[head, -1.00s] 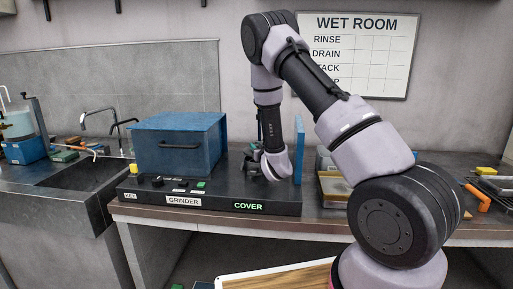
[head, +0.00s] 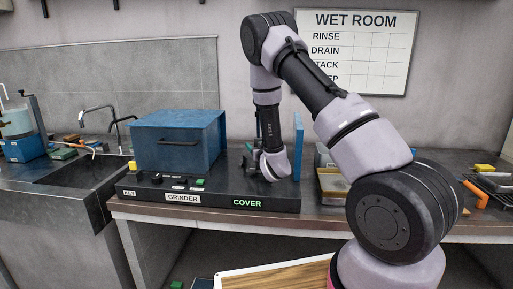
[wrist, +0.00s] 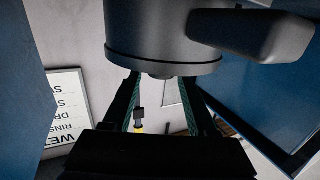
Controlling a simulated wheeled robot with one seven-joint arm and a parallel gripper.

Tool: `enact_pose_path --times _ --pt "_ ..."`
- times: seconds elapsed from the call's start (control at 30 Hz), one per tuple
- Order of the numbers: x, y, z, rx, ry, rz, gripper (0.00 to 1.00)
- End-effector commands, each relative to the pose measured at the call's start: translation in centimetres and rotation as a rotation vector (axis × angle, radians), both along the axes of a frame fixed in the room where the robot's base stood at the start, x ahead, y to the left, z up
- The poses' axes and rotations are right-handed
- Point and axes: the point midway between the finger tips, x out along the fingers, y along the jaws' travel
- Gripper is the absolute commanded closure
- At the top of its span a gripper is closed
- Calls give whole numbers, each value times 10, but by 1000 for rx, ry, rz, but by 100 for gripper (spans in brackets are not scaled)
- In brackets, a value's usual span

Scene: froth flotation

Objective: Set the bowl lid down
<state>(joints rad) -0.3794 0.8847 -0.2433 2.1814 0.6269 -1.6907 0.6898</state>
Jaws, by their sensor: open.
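In the wrist view, which is upside down, a grey metal round body fills the top. The bowl lid (wrist: 165,66) appears to be its rimmed end, beyond a dark seam, with a small stub in the middle. My gripper (wrist: 163,82) is open, its two dark fingers with green pads spread on either side of the stub. I cannot tell whether either finger touches it. In the head view my gripper is at the grinder base (head: 215,203), between the blue box and an upright blue panel. My own wrist largely hides the bowl and lid there.
The blue box (head: 178,143) stands left of my gripper and the upright blue panel (head: 298,148) close on its right. A grey arm-like part (wrist: 265,32) juts beside the bowl. A sink (head: 88,172) lies far left. Trays (head: 333,183) lie right of the panel.

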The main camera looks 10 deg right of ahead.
Motion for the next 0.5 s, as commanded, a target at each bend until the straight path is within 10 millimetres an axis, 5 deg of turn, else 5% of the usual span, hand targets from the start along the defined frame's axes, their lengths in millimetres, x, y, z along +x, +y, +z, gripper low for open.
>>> enact_pose_path --times 0.17,0.5 --pt "-5 -1 11 0 4 -1 42" --pt "-80 -9 14 -1 6 -1 42"
